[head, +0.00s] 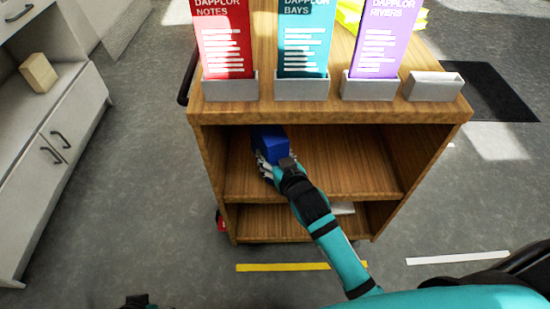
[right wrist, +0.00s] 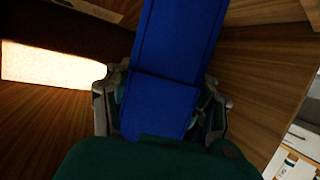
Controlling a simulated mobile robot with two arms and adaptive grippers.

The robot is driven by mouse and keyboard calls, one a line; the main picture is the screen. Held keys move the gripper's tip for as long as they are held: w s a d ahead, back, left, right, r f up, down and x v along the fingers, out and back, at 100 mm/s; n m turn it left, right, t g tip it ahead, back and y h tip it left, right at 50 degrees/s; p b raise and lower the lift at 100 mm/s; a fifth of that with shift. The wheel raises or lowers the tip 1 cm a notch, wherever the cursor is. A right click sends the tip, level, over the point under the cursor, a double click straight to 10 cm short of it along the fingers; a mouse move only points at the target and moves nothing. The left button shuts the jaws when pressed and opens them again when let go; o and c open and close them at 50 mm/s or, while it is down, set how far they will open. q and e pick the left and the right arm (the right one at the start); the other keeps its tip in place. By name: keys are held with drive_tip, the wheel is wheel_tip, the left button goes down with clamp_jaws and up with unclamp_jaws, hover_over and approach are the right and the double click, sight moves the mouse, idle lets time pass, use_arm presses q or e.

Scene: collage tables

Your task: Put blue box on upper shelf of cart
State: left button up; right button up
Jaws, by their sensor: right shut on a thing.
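The blue box (head: 268,139) is inside the upper shelf space of the wooden cart (head: 330,115), at its left part. My right gripper (head: 268,165) is shut on it, reaching in from the front. In the right wrist view the blue box (right wrist: 172,75) stands between the two fingers of my right gripper (right wrist: 162,105). The upper shelf (head: 345,175) is bare to the right of the box. I cannot tell whether the box touches the shelf board. My left gripper is not clearly in view.
Red, teal and purple leaflets stand in grey holders (head: 230,88) on the cart top; one holder (head: 434,86) is empty. The lower shelf (head: 285,222) holds a white item. A grey cabinet (head: 45,130) with a wooden block (head: 38,72) stands left. Floor lies between.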

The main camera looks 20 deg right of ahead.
drive_tip(key=w, duration=0.1)
drive_tip(key=w+d, duration=0.1)
drive_tip(key=shift+w+f, duration=0.2)
drive_tip(key=shift+w, duration=0.15)
use_arm(q)
drive_tip(key=shift+b+v, duration=0.9)
drive_tip(key=shift+v, duration=0.05)
use_arm(e)
drive_tip(key=shift+a+f, duration=0.1)
drive_tip(key=shift+f, duration=1.55)
use_arm(q)
drive_tip(key=shift+s+a, duration=0.1)
drive_tip(key=shift+s, duration=0.05)
use_arm(e)
drive_tip(key=shift+f, duration=0.15)
drive_tip(key=o, duration=1.3)
use_arm(q)
drive_tip(key=shift+f, duration=0.1)
